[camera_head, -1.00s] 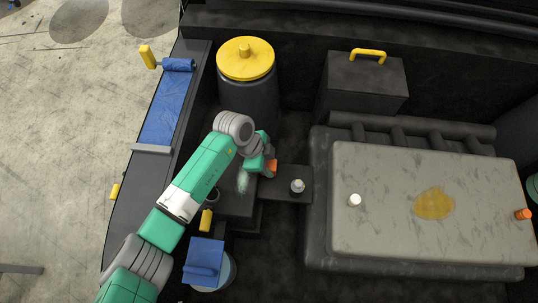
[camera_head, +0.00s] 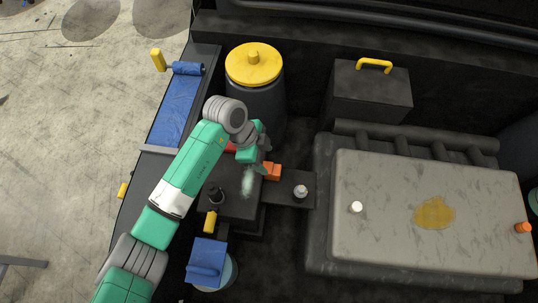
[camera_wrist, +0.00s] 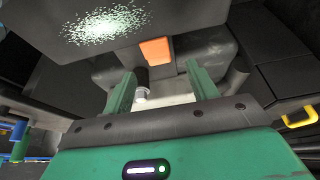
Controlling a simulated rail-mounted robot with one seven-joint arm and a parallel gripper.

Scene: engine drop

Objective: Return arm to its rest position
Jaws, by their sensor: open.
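My green arm reaches from the lower left of the head view over the engine bay. My gripper (camera_head: 256,165) is above the dark box with a pale speckled patch, left of an orange block (camera_head: 272,171). In the wrist view my gripper's two green fingers (camera_wrist: 163,85) stand apart with nothing held between them. The orange block (camera_wrist: 156,50) shows beyond the fingertips, at the edge of the dark speckled box (camera_wrist: 90,25). The fingertips are partly hidden by the arm in the head view.
A yellow-lidded canister (camera_head: 253,64) stands close behind my wrist. A grey cap (camera_head: 300,191) sits on the dark ledge right of the orange block. A blue-topped container (camera_head: 207,262), a large grey engine cover (camera_head: 390,240) and a yellow-handled box (camera_head: 370,90) surround it.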

